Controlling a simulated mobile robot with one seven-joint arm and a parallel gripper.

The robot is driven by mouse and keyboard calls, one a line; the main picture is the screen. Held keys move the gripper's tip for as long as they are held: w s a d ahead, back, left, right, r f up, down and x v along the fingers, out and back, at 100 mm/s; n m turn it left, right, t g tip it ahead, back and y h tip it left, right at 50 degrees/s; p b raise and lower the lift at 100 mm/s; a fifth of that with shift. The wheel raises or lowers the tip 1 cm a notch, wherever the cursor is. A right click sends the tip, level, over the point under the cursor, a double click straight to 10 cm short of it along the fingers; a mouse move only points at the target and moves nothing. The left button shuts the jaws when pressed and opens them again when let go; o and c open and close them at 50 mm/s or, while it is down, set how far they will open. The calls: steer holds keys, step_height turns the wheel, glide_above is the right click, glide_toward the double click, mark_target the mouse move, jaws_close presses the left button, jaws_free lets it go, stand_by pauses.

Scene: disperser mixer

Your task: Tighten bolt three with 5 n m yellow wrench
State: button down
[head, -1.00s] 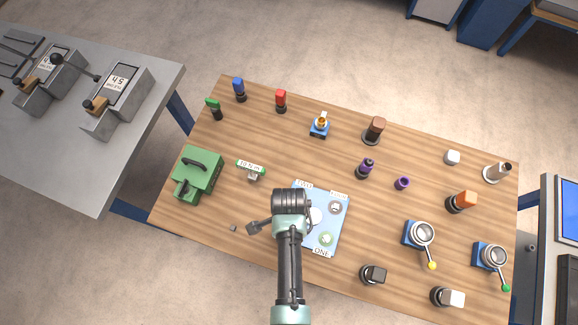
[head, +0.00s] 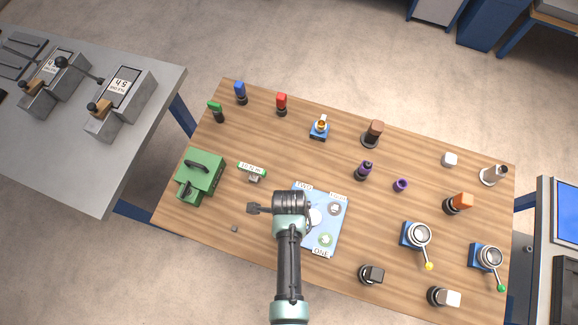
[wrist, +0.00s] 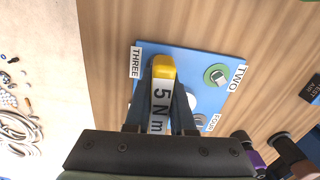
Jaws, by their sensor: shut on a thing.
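The yellow-topped wrench (wrist: 164,68) marked 5 N m is between the fingers of my gripper (wrist: 163,88), which is shut on it. In the wrist view its yellow end is over the blue plate (wrist: 185,57), beside the THREE label (wrist: 136,62). Bolt three is hidden, so I cannot tell whether the wrench touches it. In the head view, my arm covers the left part of the plate (head: 338,226) and hides the wrench.
Purple parts (head: 365,171), blue-based holders (head: 417,235) and a black-based part (head: 371,274) stand right.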

steer(key=shift+s+f, duration=0.1)
steer(key=shift+s, duration=0.1)
steer(key=m+p, duration=0.1)
steer(key=m, duration=0.3)
steer(key=shift+m, duration=0.9)
steer(key=m+p, duration=0.1)
steer(key=m, duration=0.3)
steer(key=shift+d, duration=0.1)
steer(key=c, duration=0.7)
jaws_free()
steer(key=shift+w, duration=0.15)
steer(key=shift+w, duration=0.1)
steer(key=shift+c, duration=0.2)
